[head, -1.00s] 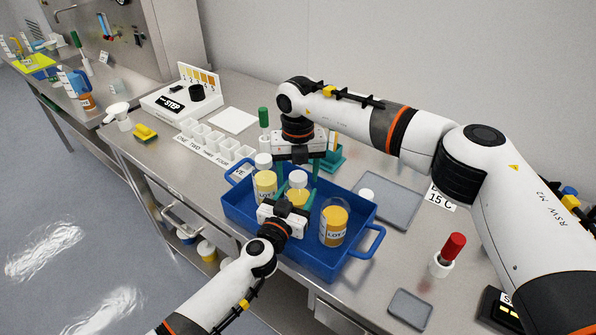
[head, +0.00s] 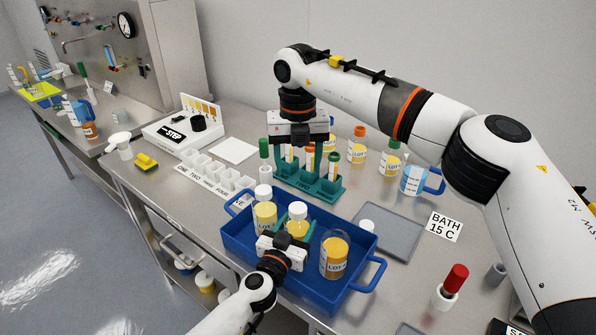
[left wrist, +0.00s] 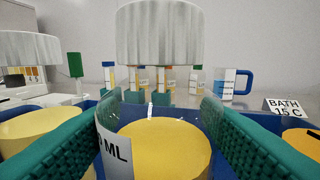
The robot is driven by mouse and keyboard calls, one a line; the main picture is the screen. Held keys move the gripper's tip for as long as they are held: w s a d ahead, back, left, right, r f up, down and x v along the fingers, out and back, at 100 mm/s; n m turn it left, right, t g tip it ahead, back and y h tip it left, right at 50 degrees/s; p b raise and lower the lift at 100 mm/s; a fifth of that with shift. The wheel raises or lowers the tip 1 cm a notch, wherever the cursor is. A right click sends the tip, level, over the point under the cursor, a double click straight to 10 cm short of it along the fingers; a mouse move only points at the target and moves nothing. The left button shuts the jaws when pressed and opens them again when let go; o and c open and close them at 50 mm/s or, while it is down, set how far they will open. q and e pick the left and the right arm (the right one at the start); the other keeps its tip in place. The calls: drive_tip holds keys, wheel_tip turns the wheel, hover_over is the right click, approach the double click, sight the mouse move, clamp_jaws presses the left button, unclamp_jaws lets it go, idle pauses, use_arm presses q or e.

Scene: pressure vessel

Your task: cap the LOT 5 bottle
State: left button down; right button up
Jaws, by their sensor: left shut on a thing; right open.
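The blue tray (head: 237,232) holds three bottles of yellow liquid. The left bottle (head: 264,217) wears a white cap. The middle bottle (head: 297,229) has a white cap (head: 297,210) on top; bottle (left wrist: 165,145) and cap (left wrist: 160,35) also show in the left wrist view. My left gripper (head: 290,237) is shut on this middle bottle, a green finger on each side. The right bottle (head: 335,258) has no cap; its LOT number is too small to read surely. A loose white cap (head: 367,226) lies beyond the tray's far rim.
A teal tube rack (head: 325,187) stands behind the tray, partly behind my right gripper. More labelled bottles (head: 357,148) and a blue-handled jug (head: 420,180) stand at the back. A grey mat (head: 395,232) and a red-topped item (head: 450,287) are at the right.

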use_arm(q)
drive_tip(key=shift+c, duration=1.9)
unclamp_jaws()
drive_tip(key=p+v, duration=0.1)
drive_tip(key=v, duration=1.1)
